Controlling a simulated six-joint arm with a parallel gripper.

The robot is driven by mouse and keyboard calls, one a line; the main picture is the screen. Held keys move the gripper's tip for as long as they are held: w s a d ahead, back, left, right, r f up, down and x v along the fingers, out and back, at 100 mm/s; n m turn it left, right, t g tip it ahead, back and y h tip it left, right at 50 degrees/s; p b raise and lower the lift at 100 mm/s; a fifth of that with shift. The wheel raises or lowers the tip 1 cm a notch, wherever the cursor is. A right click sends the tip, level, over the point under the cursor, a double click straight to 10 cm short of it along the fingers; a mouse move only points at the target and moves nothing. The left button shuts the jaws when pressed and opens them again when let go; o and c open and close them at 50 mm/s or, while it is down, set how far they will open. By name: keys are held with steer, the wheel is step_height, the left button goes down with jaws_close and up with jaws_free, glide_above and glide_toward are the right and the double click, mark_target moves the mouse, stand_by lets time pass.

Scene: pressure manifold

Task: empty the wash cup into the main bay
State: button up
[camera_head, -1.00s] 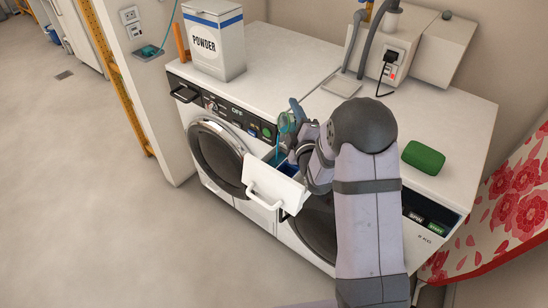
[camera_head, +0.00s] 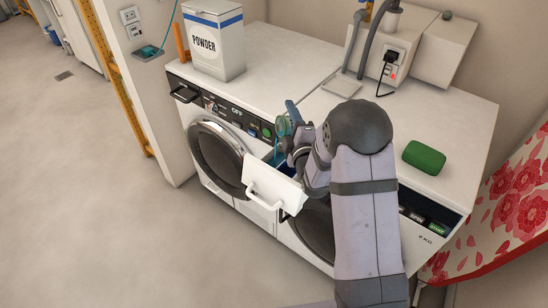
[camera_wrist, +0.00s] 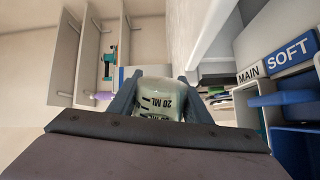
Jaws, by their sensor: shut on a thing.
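The wash cup (camera_head: 283,126) is a greenish, see-through measuring cup. In the wrist view the cup (camera_wrist: 161,98) shows dark marks reading 20 ML. My gripper (camera_head: 291,123) is shut on it and holds it tipped above the open detergent drawer (camera_head: 274,187). The gripper fingers (camera_wrist: 157,96) press on both sides of the cup. A thin teal stream (camera_head: 276,150) runs down from the cup towards the drawer. The MAIN label (camera_wrist: 249,74) stands beside the SOFT label (camera_wrist: 290,54). The main bay's inside is mostly hidden, so where the stream lands cannot be told.
A powder box (camera_head: 216,45) stands at the back left of the white machine top. A green block (camera_head: 424,157) lies on the right. Hoses and a plug box (camera_head: 391,58) stand at the back. A flowered cloth (camera_head: 508,200) hangs at the right edge.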

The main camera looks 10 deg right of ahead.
steer(key=shift+a+f, duration=0.1)
steer(key=shift+s+a+r+n+b, duration=0.15)
steer(key=shift+r+n+b, duration=0.15)
steer(key=shift+n+b, duration=0.55)
stand_by(0.5)
steer(key=shift+p, duration=0.4)
steer(key=m, duration=0.1)
steer(key=d+m+p, duration=0.1)
steer(key=m, duration=0.2)
steer(key=shift+w+d+r+p, duration=0.25)
steer(key=shift+r+p, duration=0.05)
steer(key=shift+p, duration=0.05)
